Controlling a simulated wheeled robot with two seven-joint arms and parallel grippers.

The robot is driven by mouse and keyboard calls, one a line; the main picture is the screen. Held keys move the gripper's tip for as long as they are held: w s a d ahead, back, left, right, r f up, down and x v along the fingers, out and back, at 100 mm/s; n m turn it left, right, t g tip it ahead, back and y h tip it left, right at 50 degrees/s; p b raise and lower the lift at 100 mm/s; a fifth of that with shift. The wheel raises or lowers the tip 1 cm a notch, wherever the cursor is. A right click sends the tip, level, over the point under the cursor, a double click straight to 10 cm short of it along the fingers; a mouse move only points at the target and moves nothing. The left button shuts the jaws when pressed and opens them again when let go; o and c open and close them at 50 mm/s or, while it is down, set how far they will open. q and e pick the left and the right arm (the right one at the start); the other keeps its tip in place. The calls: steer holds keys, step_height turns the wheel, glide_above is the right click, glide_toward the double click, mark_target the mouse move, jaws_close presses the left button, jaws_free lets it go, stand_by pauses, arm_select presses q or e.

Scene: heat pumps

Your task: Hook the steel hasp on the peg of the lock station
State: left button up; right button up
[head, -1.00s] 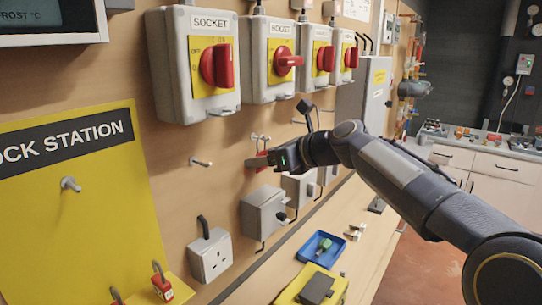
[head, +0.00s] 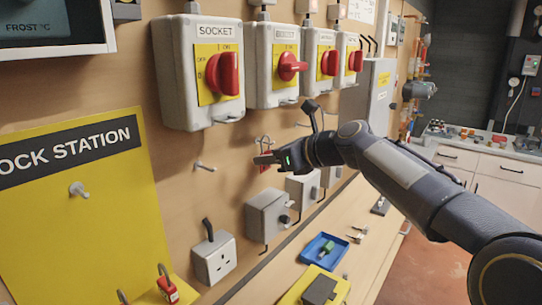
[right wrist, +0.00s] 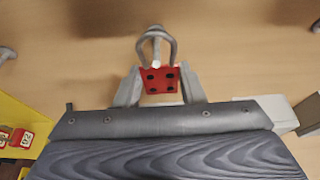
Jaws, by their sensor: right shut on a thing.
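The steel hasp (right wrist: 158,80) has a red body with dark holes and two steel loops at its top. It is upright between the fingertips of my right gripper (right wrist: 158,92), which is shut on it. In the head view the right gripper (head: 266,159) is at the wall, below the red-handled switch boxes. The yellow lock station board (head: 75,225) is at the left, with its bare steel peg (head: 79,190) well left of the gripper. Whether the hasp's loops still touch a wall peg behind them I cannot tell. My left gripper is not in view.
Another bare wall peg (head: 205,166) sticks out between the board and my gripper. A red padlock (head: 168,290) is at the board's lower edge. A grey box (head: 267,214) and a white socket (head: 213,258) are below. A blue tray (head: 324,249) lies on the bench.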

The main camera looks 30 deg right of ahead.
steer(key=shift+s+d+r, duration=0.1)
steer(key=shift+s+r, duration=0.05)
steer(key=shift+s, duration=0.05)
stand_by(0.4)
steer(key=shift+s+d+r, duration=0.1)
steer(key=shift+s+d, duration=0.15)
steer(key=shift+s, duration=0.35)
steer(key=shift+s+d, duration=0.25)
steer(key=shift+s, duration=0.35)
steer(key=shift+s, duration=0.15)
steer(key=shift+s+d+p, duration=0.1)
steer(key=shift+s+d, duration=0.3)
steer(key=shift+s, duration=0.45)
steer(key=shift+s+d+p, duration=0.15)
steer(key=shift+s+d, duration=0.2)
steer(key=shift+s, duration=0.55)
steer(key=shift+s+d+p, duration=0.1)
steer(key=shift+s+d, duration=0.3)
steer(key=shift+s, duration=0.45)
steer(key=shift+r, duration=0.15)
steer(key=shift+s, duration=0.1)
